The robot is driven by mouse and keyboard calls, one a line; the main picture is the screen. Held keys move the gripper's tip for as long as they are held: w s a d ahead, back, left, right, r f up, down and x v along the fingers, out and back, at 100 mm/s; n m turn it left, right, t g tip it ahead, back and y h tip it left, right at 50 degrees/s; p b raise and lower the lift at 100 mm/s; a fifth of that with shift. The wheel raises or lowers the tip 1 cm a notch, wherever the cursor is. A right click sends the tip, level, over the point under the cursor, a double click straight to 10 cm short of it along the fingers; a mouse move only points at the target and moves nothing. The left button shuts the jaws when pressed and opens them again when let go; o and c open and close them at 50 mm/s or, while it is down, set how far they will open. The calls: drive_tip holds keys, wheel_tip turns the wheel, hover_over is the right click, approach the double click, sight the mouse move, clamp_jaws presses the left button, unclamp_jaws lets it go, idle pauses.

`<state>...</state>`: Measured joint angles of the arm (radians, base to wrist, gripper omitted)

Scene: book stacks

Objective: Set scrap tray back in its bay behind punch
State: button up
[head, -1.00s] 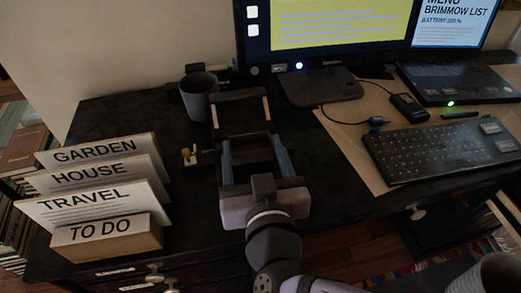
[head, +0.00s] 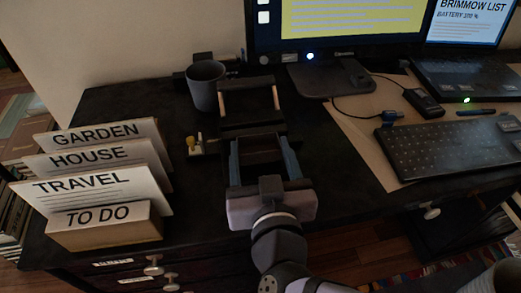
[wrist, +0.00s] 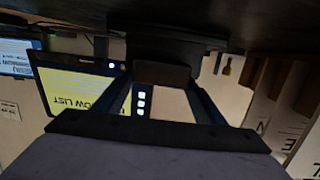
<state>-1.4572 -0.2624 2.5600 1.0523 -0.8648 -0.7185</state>
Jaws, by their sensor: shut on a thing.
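My gripper (head: 259,143) points away from me over the dark desk, its two blue-grey fingers shut on a small dark block, which I take as the scrap tray (head: 260,157). In the wrist view the tray (wrist: 162,75) sits between the fingers as a plain dark face. The punch, as I read it, is the dark frame with two pale side posts (head: 249,101), just beyond my fingertips. The gap between tray and frame is dark, so I cannot tell whether they touch. The bay is not clearly visible.
A grey mug (head: 206,88) stands close to the frame's left side. A small brass-knobbed piece (head: 191,142) lies left of my gripper. A sorter with labelled cards (head: 95,190) fills the left; the keyboard (head: 446,152) and monitor stand (head: 331,78) are right. Bare desk lies right of my gripper.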

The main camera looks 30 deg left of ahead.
drive_tip(key=shift+f+b, duration=1.2)
drive_tip(key=shift+f, duration=0.25)
drive_tip(key=shift+r, duration=0.15)
drive_tip(key=o, duration=1.3)
wheel_tip(320, 180, up, 10)
drive_tip(key=p, duration=0.8)
drive_tip(key=shift+p, duration=0.3)
